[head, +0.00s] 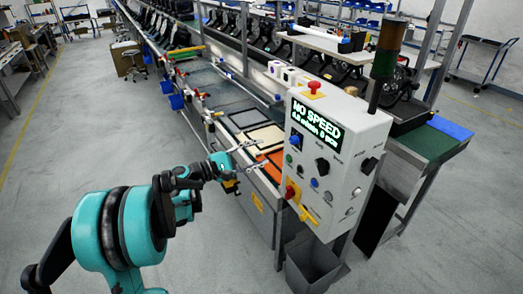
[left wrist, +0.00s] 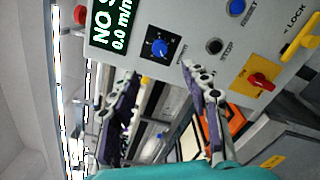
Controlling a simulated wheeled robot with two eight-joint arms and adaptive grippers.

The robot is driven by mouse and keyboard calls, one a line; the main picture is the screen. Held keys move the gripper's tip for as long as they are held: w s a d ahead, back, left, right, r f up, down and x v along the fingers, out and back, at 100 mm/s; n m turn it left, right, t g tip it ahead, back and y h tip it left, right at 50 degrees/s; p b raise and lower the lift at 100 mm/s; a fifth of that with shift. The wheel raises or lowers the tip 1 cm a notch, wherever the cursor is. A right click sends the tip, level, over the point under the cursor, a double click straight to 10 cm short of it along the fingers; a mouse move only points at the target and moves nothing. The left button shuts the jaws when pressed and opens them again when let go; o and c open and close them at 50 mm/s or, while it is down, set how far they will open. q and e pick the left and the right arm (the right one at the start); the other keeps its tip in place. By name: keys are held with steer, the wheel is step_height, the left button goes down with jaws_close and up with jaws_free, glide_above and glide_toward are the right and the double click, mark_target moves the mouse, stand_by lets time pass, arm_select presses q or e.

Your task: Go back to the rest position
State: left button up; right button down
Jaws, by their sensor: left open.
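My left gripper (head: 240,166) is at the end of the teal arm in the head view, near the front edge of the conveyor line. Its two fingers are spread apart with nothing between them. In the left wrist view the open gripper (left wrist: 158,90) faces the control panel (left wrist: 203,20), with the blue knob (left wrist: 160,47) seen beyond the gap. In the head view the control panel (head: 335,150) stands to the right of the gripper, and its display reads NO SPEED. I cannot tell whether the gripper touches anything. My right gripper is not in view.
The conveyor line (head: 205,80) runs away toward the back, with orange and cream trays (head: 262,137) beside the panel. A grey bin (head: 313,262) is below the panel. A signal tower (head: 385,60) rises behind it. The floor (head: 100,130) at left is clear.

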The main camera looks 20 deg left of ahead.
arm_select(q)
steer(key=s+d+f+m+g+y, duration=0.45)
steer(key=s+d+m+g, duration=0.2)
steer(key=s+d, duration=0.6)
steer(key=s+a+f+m+y, duration=0.1)
steer(key=s+f+m+y, duration=0.2)
steer(key=s+m, duration=0.2)
steer(key=s+a+f+m+y, duration=0.1)
steer(key=s+f+m+y, duration=0.2)
steer(key=s, duration=0.6)
steer(key=shift+s+f+m, duration=0.4)
steer(key=shift+f+m, duration=0.05)
steer(key=shift+m, duration=0.7)
steer(key=shift+g+y, duration=0.25)
